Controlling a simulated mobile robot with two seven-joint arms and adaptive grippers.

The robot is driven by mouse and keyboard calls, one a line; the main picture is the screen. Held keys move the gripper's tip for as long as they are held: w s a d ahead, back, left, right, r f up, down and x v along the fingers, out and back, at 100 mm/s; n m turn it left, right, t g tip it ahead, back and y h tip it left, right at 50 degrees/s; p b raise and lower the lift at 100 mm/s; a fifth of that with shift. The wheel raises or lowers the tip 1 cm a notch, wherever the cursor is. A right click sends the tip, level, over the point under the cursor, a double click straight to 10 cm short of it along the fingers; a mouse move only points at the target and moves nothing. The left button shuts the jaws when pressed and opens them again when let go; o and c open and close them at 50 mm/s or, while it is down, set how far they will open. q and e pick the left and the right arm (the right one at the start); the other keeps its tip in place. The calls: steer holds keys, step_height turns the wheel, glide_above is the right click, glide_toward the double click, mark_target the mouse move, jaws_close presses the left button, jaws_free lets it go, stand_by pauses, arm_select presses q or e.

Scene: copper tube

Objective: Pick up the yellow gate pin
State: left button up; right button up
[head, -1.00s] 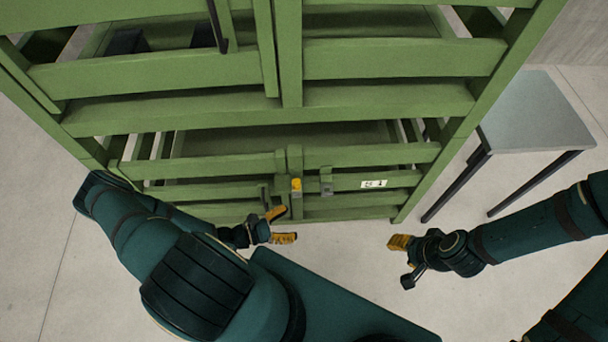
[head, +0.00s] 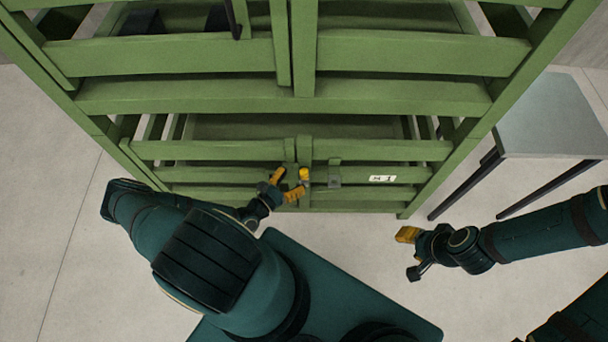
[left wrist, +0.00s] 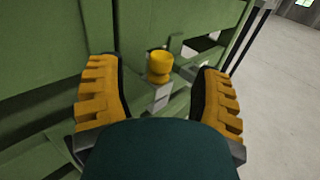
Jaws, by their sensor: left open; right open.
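The yellow gate pin (head: 305,173) stands at the middle of the green rack's lower gate, where the two gate halves meet. In the left wrist view the pin (left wrist: 159,65) has a round yellow head above a grey bracket (left wrist: 162,97). My left gripper (head: 285,184) is open, just left of and in front of the pin. In the left wrist view the pin shows between and beyond the two orange fingers of my left gripper (left wrist: 160,95), apart from both.
The green rack (head: 300,96) fills the upper picture, with rails and posts close around the pin. A grey table (head: 549,115) stands at the right. The floor before the rack is clear.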

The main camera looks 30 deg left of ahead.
mark_target(301, 174)
arm_select(q)
steer(key=b+x, duration=0.1)
steer(key=x, duration=0.4)
steer(key=shift+d+f, duration=0.15)
jaws_close()
